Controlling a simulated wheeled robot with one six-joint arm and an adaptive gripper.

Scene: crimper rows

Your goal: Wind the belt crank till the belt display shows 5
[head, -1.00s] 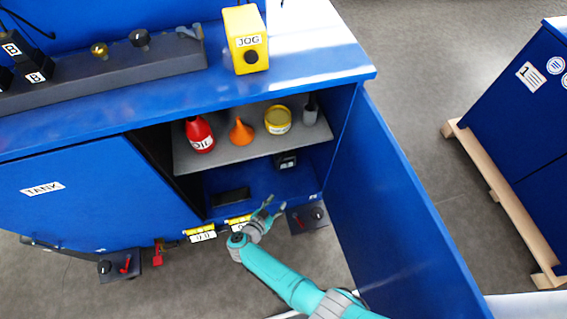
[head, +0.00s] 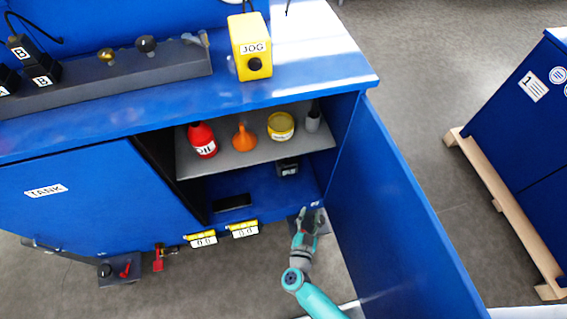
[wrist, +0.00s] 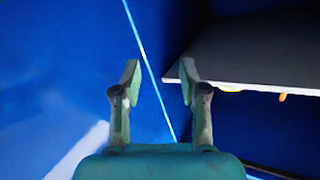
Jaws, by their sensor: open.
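Two small yellow-framed displays hang on the cabinet's lower front edge, a left one (head: 200,239) and a right one (head: 243,229). Their digits look like zeros, but I cannot tell which is the belt display. My gripper (head: 309,211) is open and empty, at the lower right corner of the cabinet opening by the door. It partly hides a dark control box there. Another dark box with a red handle (head: 123,270) sits low at the left. No belt label is readable, so I cannot tell which part is the belt crank. In the wrist view my open gripper (wrist: 160,68) faces blue panels.
The open blue door (head: 400,210) stands close right of my gripper. The grey shelf (head: 225,165) holds a red oil bottle (head: 202,140), an orange funnel (head: 244,139) and a yellow tin (head: 281,126). A yellow JOG box (head: 250,48) is on top. Floor is clear below the displays.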

